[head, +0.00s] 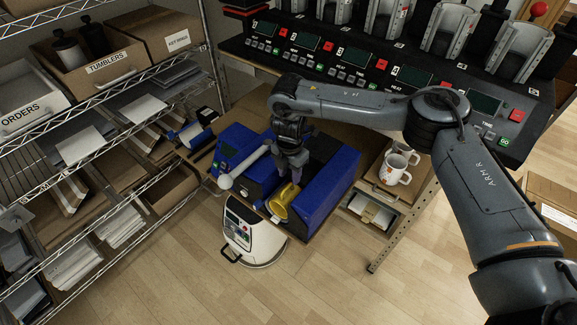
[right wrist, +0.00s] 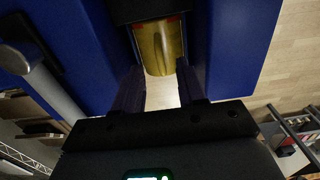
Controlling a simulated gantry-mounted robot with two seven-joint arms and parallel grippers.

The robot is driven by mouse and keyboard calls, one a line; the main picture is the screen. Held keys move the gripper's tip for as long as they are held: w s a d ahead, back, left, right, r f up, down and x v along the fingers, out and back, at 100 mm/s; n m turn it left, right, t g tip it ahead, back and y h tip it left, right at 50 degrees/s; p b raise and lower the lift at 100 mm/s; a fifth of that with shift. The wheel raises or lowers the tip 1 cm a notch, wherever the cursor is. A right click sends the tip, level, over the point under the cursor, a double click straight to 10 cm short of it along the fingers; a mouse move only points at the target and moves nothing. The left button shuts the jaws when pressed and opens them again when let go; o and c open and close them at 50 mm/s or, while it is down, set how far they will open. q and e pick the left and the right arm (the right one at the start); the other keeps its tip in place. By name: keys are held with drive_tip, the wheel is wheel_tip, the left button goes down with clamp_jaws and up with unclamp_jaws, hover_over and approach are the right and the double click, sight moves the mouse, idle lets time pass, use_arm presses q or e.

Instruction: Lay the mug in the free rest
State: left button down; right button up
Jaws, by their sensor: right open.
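Whether either finger touches the mug cannot be told. The inside of the slot is partly hidden by my gripper. My left gripper is not in view.
A lever with a white knob (head: 225,182) sticks out left of the mug. White mugs (head: 393,170) stand on a tray to the right. A small white machine (head: 250,235) stands on the floor below. A wire shelf (head: 140,190) fills the left; a control bench (head: 430,75) runs behind.

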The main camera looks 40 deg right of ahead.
sight(289, 185)
drive_tip(key=shift+f+p, duration=0.6)
drive_tip(key=shift+f, duration=2.8)
clamp_jaws()
drive_tip(key=shift+a+r+p, duration=0.1)
drive_tip(key=shift+r+p, duration=0.1)
drive_tip(key=shift+p, duration=0.2)
